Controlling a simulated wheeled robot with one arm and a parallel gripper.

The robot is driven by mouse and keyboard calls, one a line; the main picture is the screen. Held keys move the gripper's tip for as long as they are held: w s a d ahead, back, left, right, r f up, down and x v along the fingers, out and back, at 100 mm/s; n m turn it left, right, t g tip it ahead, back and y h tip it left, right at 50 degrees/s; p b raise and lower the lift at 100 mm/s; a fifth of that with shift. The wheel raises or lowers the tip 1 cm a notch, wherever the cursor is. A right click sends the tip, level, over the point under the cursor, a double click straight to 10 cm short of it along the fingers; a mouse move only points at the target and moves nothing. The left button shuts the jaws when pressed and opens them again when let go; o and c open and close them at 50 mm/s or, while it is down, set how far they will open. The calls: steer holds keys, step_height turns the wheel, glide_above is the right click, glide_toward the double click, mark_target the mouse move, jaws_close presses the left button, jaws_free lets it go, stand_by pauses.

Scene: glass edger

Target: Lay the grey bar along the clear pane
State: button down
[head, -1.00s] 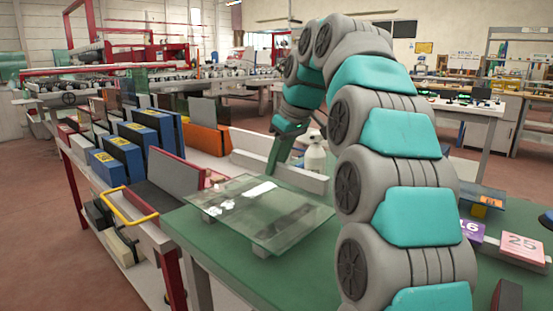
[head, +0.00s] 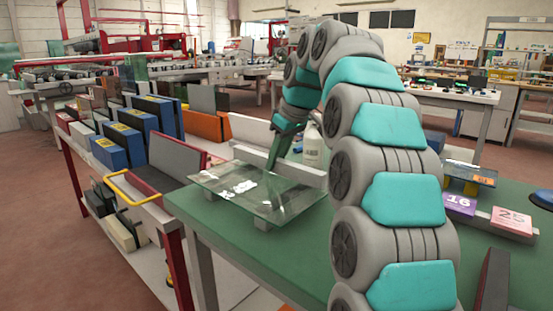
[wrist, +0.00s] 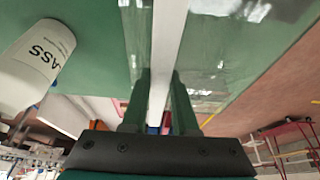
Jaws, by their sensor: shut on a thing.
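The clear pane (head: 240,205) lies flat, raised on small grey blocks on the green table in the head view. In the wrist view the pane (wrist: 225,60) shows on both sides of the grey bar (wrist: 168,40), with only a narrow strip of glass on the left. The bar runs between the green fingers of my gripper (wrist: 158,85), which is shut on it. Whether the bar touches the glass is not clear.
A white bottle (wrist: 35,60) stands beside the pane's far end; it also shows in the head view (head: 313,148). Numbered blocks, purple (head: 459,204) and pink (head: 513,221), lie at the right. A rack with blue binder-like blocks (head: 118,145) stands left.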

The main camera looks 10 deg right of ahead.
steer(key=shift+f+b, duration=0.3)
steer(key=shift+f, duration=0.05)
stand_by(0.5)
steer(key=c, duration=0.6)
jaws_free()
steer(key=shift+v, duration=1.25)
steer(key=shift+s+d+r+p, duration=0.15)
steer(key=shift+s+d+r, duration=0.15)
steer(key=shift+r, duration=0.25)
steer(key=shift+s+d+r+p, duration=0.2)
steer(key=shift+s+r, duration=0.15)
steer(key=shift+r, duration=0.25)
steer(key=s+d, duration=0.2)
steer(key=s, duration=0.1)
steer(key=s+d+b, duration=0.1)
steer(key=s+d, duration=0.1)
steer(key=s, duration=0.1)
steer(key=s+d+b, duration=0.1)
steer(key=s+d, duration=0.1)
steer(key=s, duration=0.1)
steer(key=shift+s+d, duration=0.1)
steer(key=shift+d, duration=0.2)
